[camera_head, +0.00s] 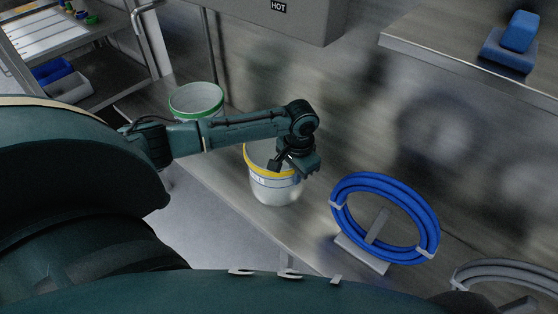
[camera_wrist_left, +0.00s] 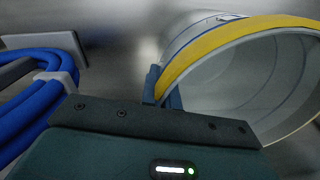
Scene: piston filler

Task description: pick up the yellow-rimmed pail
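The yellow-rimmed pail (camera_head: 275,191) is white with a label on its side and stands on the grey bench, just right of the green-rimmed pail. My left gripper (camera_head: 292,168) is over the right part of its rim, pointing down, and hides part of the opening. In the left wrist view the pail (camera_wrist_left: 205,55) looks empty inside. The left fingers (camera_wrist_left: 163,88) are close together there, one on each side of the yellow rim, with the rim wall between them. My right gripper is in neither view.
A green-rimmed pail (camera_head: 196,100) stands behind my left forearm. A blue hose coil (camera_head: 432,232) on a stand is to the right, with a grey coil (camera_head: 505,268) beyond it. A grey box marked HOT (camera_head: 255,15) hangs above; a shelf (camera_head: 450,62) juts out at upper right.

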